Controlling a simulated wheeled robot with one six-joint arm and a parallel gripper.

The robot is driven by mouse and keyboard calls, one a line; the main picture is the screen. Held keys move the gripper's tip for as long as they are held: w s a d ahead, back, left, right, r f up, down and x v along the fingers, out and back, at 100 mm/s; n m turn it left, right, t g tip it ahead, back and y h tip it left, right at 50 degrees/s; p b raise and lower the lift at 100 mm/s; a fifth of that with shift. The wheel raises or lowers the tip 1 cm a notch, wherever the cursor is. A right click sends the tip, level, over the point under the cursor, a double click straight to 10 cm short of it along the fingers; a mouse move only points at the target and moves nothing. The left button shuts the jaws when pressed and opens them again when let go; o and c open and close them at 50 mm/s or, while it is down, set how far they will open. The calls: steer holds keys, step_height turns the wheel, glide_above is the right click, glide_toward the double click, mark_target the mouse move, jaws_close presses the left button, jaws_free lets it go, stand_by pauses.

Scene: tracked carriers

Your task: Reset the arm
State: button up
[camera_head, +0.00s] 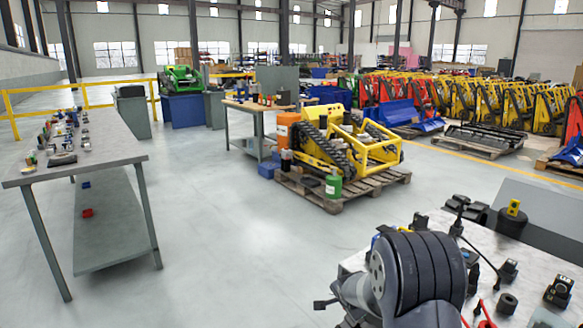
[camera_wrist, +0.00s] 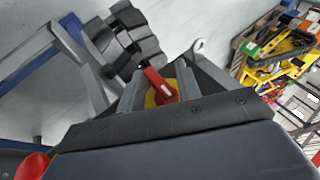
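My gripper (camera_wrist: 160,88) shows in the wrist view as two grey fingers above a broad dark body that fills the bottom of the picture. A red switch knob (camera_wrist: 163,86) with a white mark, on a yellow base, appears between the fingers. I cannot tell whether the fingers press on it or only frame it. In the head view my arm is at the lower right, beside and over the near workbench (camera_head: 486,243). Its black ribbed joint stands large in front, and the fingertips cannot be made out there.
The near workbench bears a yellow-topped black part (camera_head: 512,214), a black ring (camera_head: 507,304) and cables. A yellow tracked carrier (camera_head: 340,142) stands on a wooden pallet (camera_head: 335,202). A long workbench (camera_head: 100,140) with small items is at left. Open floor lies between.

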steer(key=shift+d+r+t+y+p, duration=0.25)
steer(key=shift+t+p, duration=0.35)
steer(key=shift+p, duration=0.85)
steer(key=shift+a+f+m+t+y, duration=0.15)
steer(key=shift+m+t+y, duration=0.15)
steer(key=shift+y, duration=0.05)
steer(key=shift+f, duration=0.25)
steer(key=shift+r+t+y+b, duration=0.1)
steer(key=shift+t+y+b, duration=0.2)
steer(key=shift+t+b, duration=0.4)
steer(key=shift+a+r, duration=0.1)
